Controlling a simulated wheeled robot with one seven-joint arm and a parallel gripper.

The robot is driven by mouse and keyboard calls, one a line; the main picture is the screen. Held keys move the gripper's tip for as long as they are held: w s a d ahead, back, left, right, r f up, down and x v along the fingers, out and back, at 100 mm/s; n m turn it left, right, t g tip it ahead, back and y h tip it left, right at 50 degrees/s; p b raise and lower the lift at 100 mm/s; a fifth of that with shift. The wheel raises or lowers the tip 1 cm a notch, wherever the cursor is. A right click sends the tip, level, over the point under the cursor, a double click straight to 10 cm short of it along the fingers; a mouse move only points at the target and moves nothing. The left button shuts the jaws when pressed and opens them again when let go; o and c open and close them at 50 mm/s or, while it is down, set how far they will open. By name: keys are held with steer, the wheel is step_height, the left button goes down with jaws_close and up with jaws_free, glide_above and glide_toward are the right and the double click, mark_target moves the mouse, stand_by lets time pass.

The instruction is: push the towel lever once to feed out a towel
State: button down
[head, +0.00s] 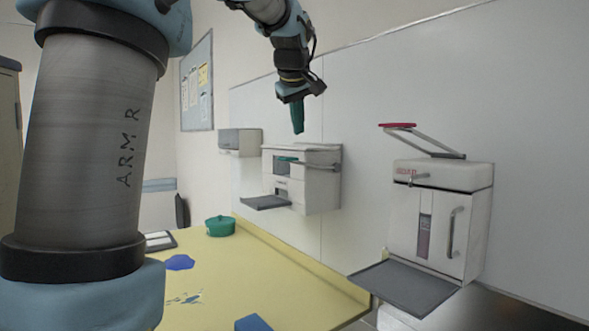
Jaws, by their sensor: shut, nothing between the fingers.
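A white wall dispenser (318,190) hangs in the middle of the head view, with a dark tray (265,202) jutting out below its front. A lever with a green end pad (288,159) sticks out from it on a thin arm. This looks like the towel dispenser, but no towel can be made out. My gripper (298,131) has green fingers, shut and empty, pointing down. In the picture it is just above the middle dispenser and its green pad, with a gap between them. How far apart they are in depth I cannot tell.
A white dispenser (477,220) with a red-padded lever (398,126) and grey tray (408,289) hangs at right. A smaller grey box (240,141) hangs at left. Below, a yellow counter (240,280) holds a green round container (220,227) and blue items (179,262).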

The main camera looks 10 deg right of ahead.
steer(key=shift+s+a+f+b, duration=0.15)
steer(key=shift+f+b, duration=0.5)
steer(key=shift+f, duration=0.35)
steer(key=shift+a+f+b, duration=0.1)
steer(key=shift+f+b, duration=0.55)
steer(key=shift+f, duration=0.35)
steer(key=shift+f, duration=0.15)
steer(key=shift+f+b, duration=0.25)
steer(key=shift+b, duration=0.1)
steer(key=shift+s+a+f+b, duration=0.1)
steer(key=shift+a+f+b, duration=0.1)
steer(key=shift+f+b, duration=0.85)
stand_by(1.4)
stand_by(0.5)
steer(key=shift+d+r+p, duration=0.2)
steer(key=shift+r+p, duration=1.2)
steer(key=shift+r, duration=0.05)
steer(key=r+p, duration=0.4)
steer(key=r, duration=0.1)
steer(key=shift+w+d, duration=0.25)
steer(key=shift+d, duration=0.05)
